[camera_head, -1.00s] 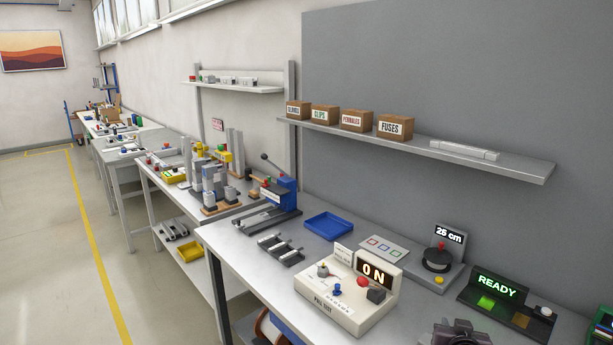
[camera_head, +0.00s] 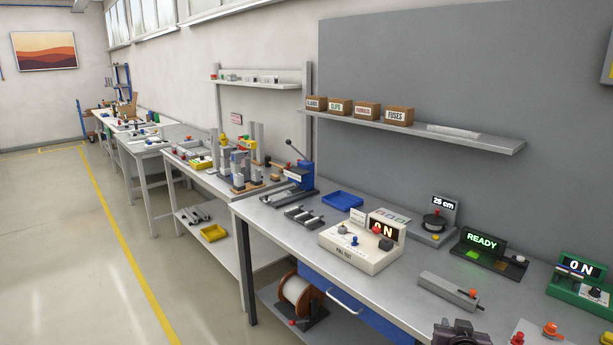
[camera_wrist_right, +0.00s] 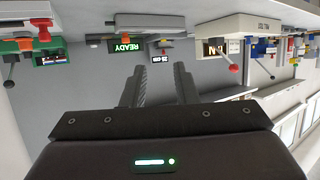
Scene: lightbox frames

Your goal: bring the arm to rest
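My right gripper (camera_head: 457,331) shows as a dark shape at the bottom edge of the head view, in front of the workbench. In the right wrist view my right gripper (camera_wrist_right: 158,72) has its two dark fingers apart. My left gripper is in neither view.
The workbench (camera_head: 400,275) carries a cream pull-test box (camera_head: 352,252), a READY panel (camera_head: 483,243), a green ON device (camera_head: 580,282) and a blue tray (camera_head: 342,200). A shelf (camera_head: 470,139) runs above. Open floor (camera_head: 80,270) lies to the left.

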